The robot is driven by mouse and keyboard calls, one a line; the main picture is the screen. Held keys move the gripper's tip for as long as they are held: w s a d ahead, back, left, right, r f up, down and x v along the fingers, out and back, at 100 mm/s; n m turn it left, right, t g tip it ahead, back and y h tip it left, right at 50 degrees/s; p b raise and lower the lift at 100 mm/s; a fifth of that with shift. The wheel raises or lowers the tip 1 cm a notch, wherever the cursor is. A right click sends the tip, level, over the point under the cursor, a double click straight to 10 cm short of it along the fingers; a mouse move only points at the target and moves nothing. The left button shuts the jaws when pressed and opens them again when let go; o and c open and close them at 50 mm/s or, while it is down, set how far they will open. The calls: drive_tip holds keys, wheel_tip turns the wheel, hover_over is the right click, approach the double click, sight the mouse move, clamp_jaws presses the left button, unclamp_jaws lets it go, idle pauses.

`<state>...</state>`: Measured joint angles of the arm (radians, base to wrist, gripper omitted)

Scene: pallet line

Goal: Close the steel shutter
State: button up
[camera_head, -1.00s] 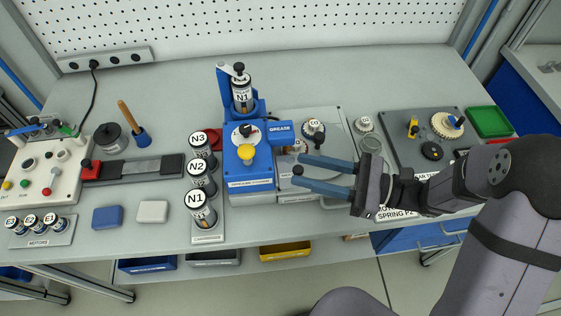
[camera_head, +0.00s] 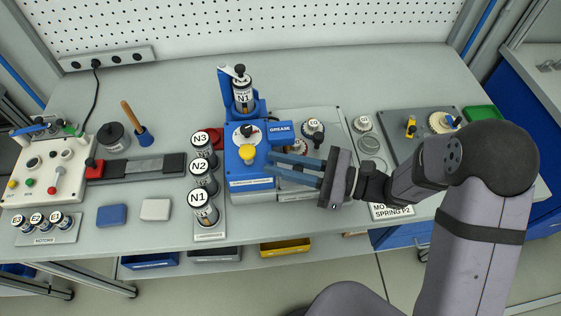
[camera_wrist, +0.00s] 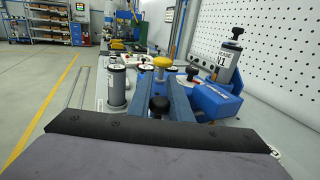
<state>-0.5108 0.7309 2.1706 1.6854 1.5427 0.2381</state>
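The steel shutter (camera_head: 297,168) is a grey plate on the right of the blue grease station (camera_head: 247,178), mostly hidden under my fingers in the head view. A black knob (camera_wrist: 159,105) stands between my two blue fingers in the wrist view. I take it as the shutter's handle. My gripper (camera_head: 269,162) reaches in from the right, low over the plate, its fingertips at the blue station's right side. The fingers look apart, one on each side of the knob; no firm contact shows. How far the shutter stands open is hidden.
A yellow knob (camera_head: 248,153) sits on the blue station near my fingertips. A canister marked N1 (camera_head: 242,94) stands behind it. Several labelled canisters (camera_head: 203,208) stand in a rack to the left. A grey fixture plate (camera_head: 397,148) lies to the right.

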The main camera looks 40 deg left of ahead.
clamp_jaws()
drive_tip(key=shift+w+a, duration=1.1)
drive_tip(key=o, duration=0.7)
unclamp_jaws()
drive_tip(key=shift+c, duration=0.2)
drive_tip(key=b+v, duration=0.3)
drive_tip(key=v, duration=0.4)
drive_tip(key=shift+d, duration=0.2)
